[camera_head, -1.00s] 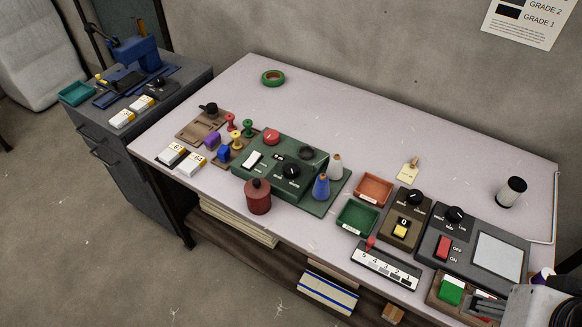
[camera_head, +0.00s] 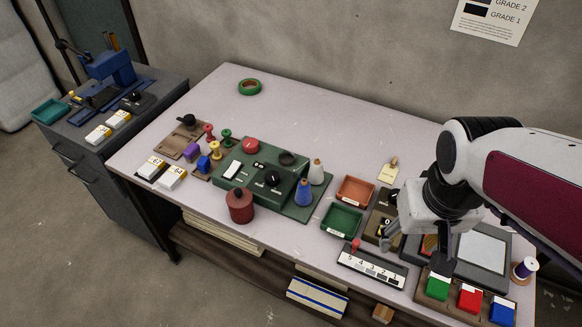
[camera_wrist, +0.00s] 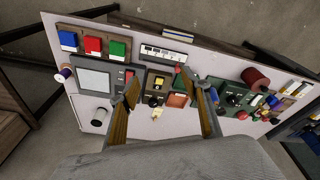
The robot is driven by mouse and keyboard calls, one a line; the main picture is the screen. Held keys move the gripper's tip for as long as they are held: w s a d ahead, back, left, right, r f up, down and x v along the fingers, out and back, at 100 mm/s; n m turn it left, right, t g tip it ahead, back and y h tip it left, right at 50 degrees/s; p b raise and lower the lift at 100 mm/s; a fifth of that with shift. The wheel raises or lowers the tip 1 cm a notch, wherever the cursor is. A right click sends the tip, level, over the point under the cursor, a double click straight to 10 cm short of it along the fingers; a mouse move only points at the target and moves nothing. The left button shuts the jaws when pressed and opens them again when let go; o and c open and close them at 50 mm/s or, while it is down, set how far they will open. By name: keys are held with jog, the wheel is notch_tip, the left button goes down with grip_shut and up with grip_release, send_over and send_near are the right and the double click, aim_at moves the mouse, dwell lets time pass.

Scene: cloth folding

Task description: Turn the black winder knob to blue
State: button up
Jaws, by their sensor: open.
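The green winder box (camera_head: 238,186) stands on the middle of the table, with a black knob (camera_head: 272,178) on its top. Small labels surround the knob but are too small to read. In the wrist view the winder box (camera_wrist: 216,84) lies right of my fingers, with its black knob (camera_wrist: 233,99). A blue cone (camera_head: 304,193) and a white cone stand at its right end. My gripper (camera_head: 415,252) is open and empty above the dark control panels at the table's right, well apart from the winder. It also shows in the wrist view (camera_wrist: 160,80).
An orange tray (camera_head: 355,190) and a green tray (camera_head: 342,220) lie between my gripper and the winder. A dark red pot (camera_head: 240,206) stands before the winder. Green, red and blue blocks (camera_head: 469,299) sit at the front right. The table's back is mostly clear.

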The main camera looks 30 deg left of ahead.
jog(key=w+a+f+n, duration=0.1)
jog(key=w+a+f, duration=0.2)
jog(key=a, duration=0.3)
jog(key=w+a+f+n, duration=0.1)
jog(key=w+a+f, duration=0.15)
jog(key=a, duration=0.25)
jog(key=y, duration=0.1)
send_near(272, 176)
jog(key=shift+n+t, duration=0.3)
jog(key=shift+t, duration=0.1)
jog(key=s+d+f, duration=0.1)
jog(key=s+f, duration=0.1)
jog(key=s+d+f, duration=0.2)
jog(key=shift+d+f, duration=0.15)
jog(key=shift+d, duration=0.05)
jog(key=shift+m+t+y, duration=0.5)
jog(key=w+a+r, duration=0.2)
jog(key=a, duration=0.1)
jog(key=shift+w+r, duration=0.35)
jog(key=shift+f, duration=0.1)
jog(key=shift+x, duration=3.75)
jog(key=shift+d, duration=0.1)
